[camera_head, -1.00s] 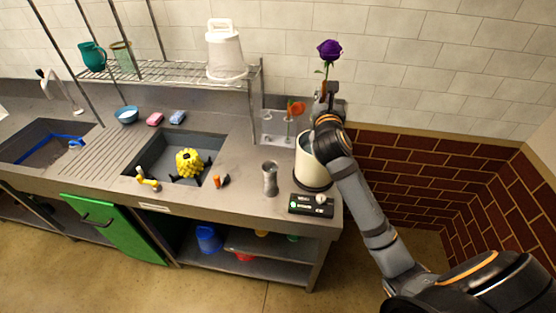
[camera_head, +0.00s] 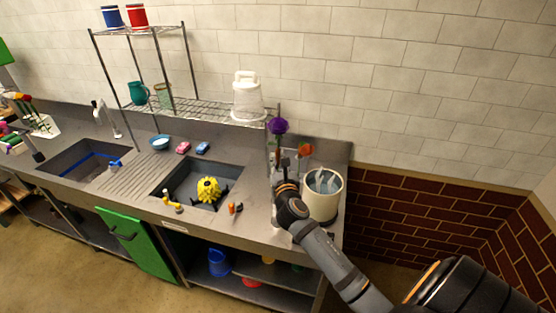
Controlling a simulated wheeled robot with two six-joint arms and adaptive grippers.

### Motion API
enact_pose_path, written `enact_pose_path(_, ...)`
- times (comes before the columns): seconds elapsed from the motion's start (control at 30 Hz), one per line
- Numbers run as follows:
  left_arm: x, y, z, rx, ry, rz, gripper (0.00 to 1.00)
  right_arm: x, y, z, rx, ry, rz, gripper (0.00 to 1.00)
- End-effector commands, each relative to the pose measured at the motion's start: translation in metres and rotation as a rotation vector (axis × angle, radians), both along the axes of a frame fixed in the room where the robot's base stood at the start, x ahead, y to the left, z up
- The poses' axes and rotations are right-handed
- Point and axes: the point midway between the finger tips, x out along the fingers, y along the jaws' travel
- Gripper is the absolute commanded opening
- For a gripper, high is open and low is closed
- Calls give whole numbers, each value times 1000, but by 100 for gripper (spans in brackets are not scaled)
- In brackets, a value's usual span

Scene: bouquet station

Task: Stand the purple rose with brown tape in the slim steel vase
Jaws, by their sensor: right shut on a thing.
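The purple rose (camera_head: 278,126) is upright in the camera_head view, with its bloom in front of the wall beside the wire shelf. My right gripper (camera_head: 285,172) is shut on the rose's stem, above the right part of the counter. The brown tape is too small to make out, and the lower stem is hidden by the gripper. The slim steel vase is hidden, or nearly so, behind my right gripper and arm. Whether the stem is inside it cannot be told. My left gripper is not in view.
A cream bucket (camera_head: 331,208) stands close right of my right gripper. An orange rose (camera_head: 305,150) stands behind. A sink with a yellow spiky thing (camera_head: 208,190) lies to the left. A wire shelf with a white container (camera_head: 247,101) is behind.

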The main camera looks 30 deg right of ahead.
Motion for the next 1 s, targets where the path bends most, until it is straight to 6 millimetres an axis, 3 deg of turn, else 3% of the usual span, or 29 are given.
enact_pose_path(0.2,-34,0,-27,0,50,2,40,0,0,-22,0,-1,0,0)
enact_pose_path(0.3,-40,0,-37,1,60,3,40,0,0,-25,-1,-2,1,0)
enact_pose_path(0.7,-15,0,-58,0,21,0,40,0,0,-62,0,1,0,0)
enact_pose_path(1.0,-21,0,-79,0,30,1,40,0,0,-90,0,1,0,0)
